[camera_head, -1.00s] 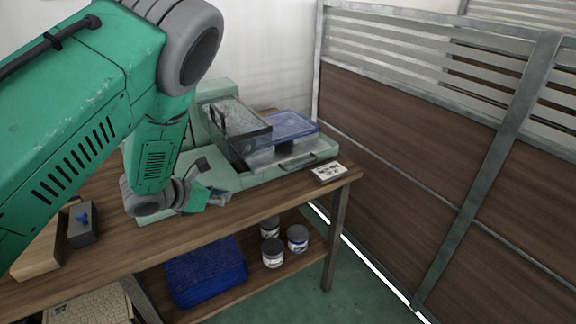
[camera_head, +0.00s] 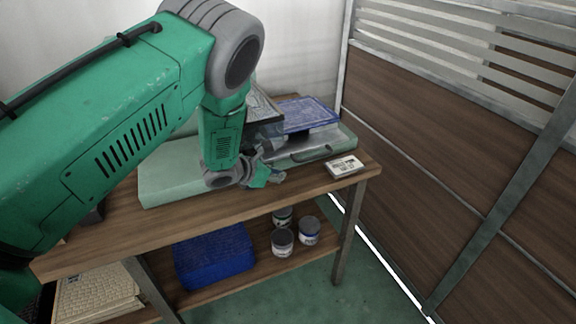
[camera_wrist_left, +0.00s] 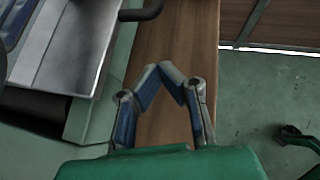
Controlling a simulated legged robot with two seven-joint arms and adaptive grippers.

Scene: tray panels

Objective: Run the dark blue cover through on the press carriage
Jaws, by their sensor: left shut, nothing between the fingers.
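The dark blue cover (camera_head: 306,114) lies flat at the far right end of the press, above the metal carriage (camera_head: 300,147). The carriage has a dark bar handle (camera_head: 313,156) along its front edge. The pale green press base (camera_head: 165,172) rests on the bench, its middle hidden behind my left arm. My left gripper (camera_head: 275,177) is at the front of the press, left of the handle. In the left wrist view its fingertips (camera_wrist_left: 172,68) meet with nothing between them, over the bench's wooden edge. The carriage's metal plate (camera_wrist_left: 75,45) shows there at upper left.
A small white labelled card (camera_head: 344,166) lies at the bench's right corner. On the lower shelf are a blue crate (camera_head: 214,256) and several jars (camera_head: 282,242). A wood-panelled partition (camera_head: 440,150) stands close on the right.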

